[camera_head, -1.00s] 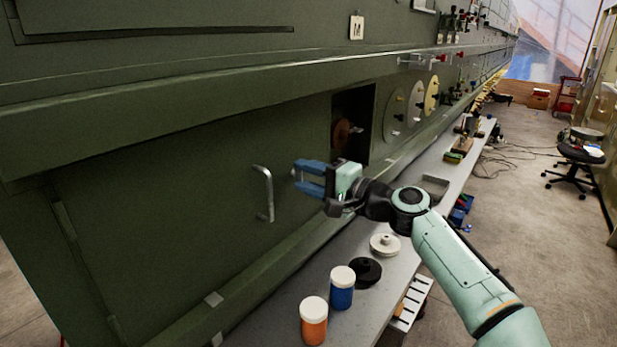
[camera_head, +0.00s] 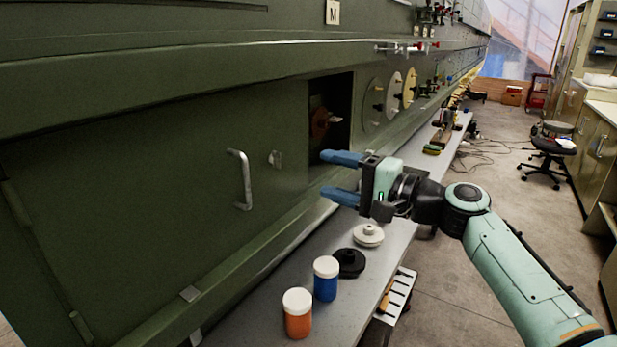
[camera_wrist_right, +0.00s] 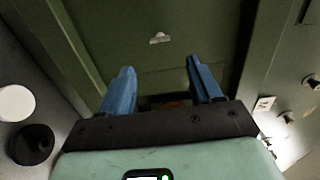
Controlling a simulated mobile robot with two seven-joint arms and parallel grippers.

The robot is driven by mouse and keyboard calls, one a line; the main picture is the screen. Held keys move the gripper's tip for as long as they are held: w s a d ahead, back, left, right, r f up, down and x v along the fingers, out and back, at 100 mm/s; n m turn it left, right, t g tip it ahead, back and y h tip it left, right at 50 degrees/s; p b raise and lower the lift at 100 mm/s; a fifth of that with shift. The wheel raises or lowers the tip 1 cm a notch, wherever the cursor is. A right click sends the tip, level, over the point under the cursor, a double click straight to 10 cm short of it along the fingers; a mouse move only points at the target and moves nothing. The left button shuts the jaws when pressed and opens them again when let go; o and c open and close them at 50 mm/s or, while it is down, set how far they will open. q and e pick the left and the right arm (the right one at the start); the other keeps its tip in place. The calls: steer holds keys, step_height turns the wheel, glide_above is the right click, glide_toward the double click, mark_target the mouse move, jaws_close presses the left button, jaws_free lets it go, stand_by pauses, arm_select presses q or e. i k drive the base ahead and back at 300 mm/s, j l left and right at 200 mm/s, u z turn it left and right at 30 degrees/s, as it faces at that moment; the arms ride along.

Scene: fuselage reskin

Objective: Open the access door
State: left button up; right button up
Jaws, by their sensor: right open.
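The access door appears to be the dark green panel (camera_head: 130,190) low in the green wall. My right gripper (camera_head: 327,175) is right of handle and latch, apart from both. Its two blue fingers are spread and empty, pointing toward the panel in the wrist view (camera_wrist_right: 160,67). My left gripper is out of view.
A square recess (camera_head: 343,92) with a reddish-brown part (camera_head: 320,122) opens above my right gripper. A grey bench (camera_head: 265,325) below carries an orange jar (camera_head: 297,313), a blue jar (camera_head: 326,279), a black disc (camera_head: 348,264) and a white disc (camera_head: 368,236).

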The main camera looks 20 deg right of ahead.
mark_target(126, 211)
steer(key=k+l, duration=0.8)
steer(key=l, duration=0.1)
